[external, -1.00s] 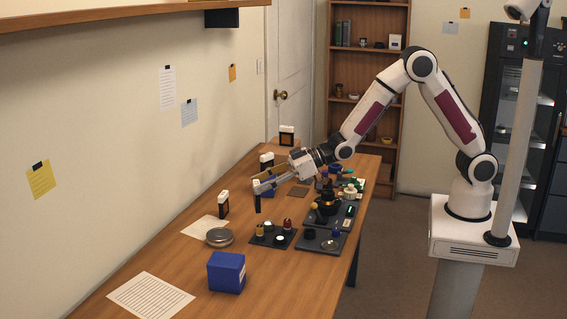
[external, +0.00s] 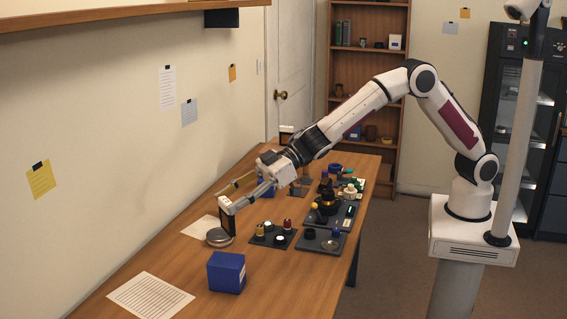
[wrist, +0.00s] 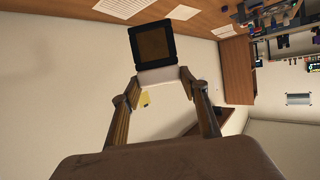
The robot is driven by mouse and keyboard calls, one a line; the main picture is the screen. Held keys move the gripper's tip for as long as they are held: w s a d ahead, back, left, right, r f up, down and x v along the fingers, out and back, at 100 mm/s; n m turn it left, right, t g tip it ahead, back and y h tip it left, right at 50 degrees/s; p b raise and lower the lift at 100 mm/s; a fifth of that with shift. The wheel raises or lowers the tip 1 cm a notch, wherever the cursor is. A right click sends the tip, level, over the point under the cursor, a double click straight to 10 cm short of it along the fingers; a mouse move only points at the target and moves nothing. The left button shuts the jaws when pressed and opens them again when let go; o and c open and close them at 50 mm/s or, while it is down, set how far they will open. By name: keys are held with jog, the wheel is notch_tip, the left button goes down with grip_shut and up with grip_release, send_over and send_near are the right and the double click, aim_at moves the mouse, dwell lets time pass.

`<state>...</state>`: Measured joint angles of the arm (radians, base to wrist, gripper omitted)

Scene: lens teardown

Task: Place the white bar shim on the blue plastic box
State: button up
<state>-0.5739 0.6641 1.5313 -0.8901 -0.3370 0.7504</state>
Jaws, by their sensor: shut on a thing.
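My gripper (external: 230,204) is shut on the white bar shim, a dark square frame (external: 229,222) with a white bar along its gripped edge. In the wrist view, both fingers pinch the ends of the white bar (wrist: 158,76), and the frame with its brown panel (wrist: 153,43) extends beyond them. In the external view, the shim hangs roughly upright above the left part of the table, close to the round silver tin. The blue plastic box (external: 226,272) stands nearer the camera, apart from the shim, with its top clear.
A round silver tin (external: 219,237) lies just below the held shim. A dark tray (external: 271,236) with small parts and more trays (external: 321,241) stand to the right. A printed sheet (external: 151,297) lies left of the box.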

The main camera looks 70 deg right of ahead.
jog(key=shift+w+a+r, duration=0.1)
jog(key=shift+w+r, duration=0.6)
jog(key=shift+r, duration=0.05)
jog(key=shift+d+f+m+t+h, duration=0.2)
jog(key=shift+m+t+h, duration=0.1)
jog(key=shift+w+d+f, duration=0.1)
notch_tip(320, 180, down, 6)
jog(key=shift+f, duration=0.15)
dwell(0.5)
jog(key=shift+f, duration=1.85)
jog(key=shift+f, duration=0.15)
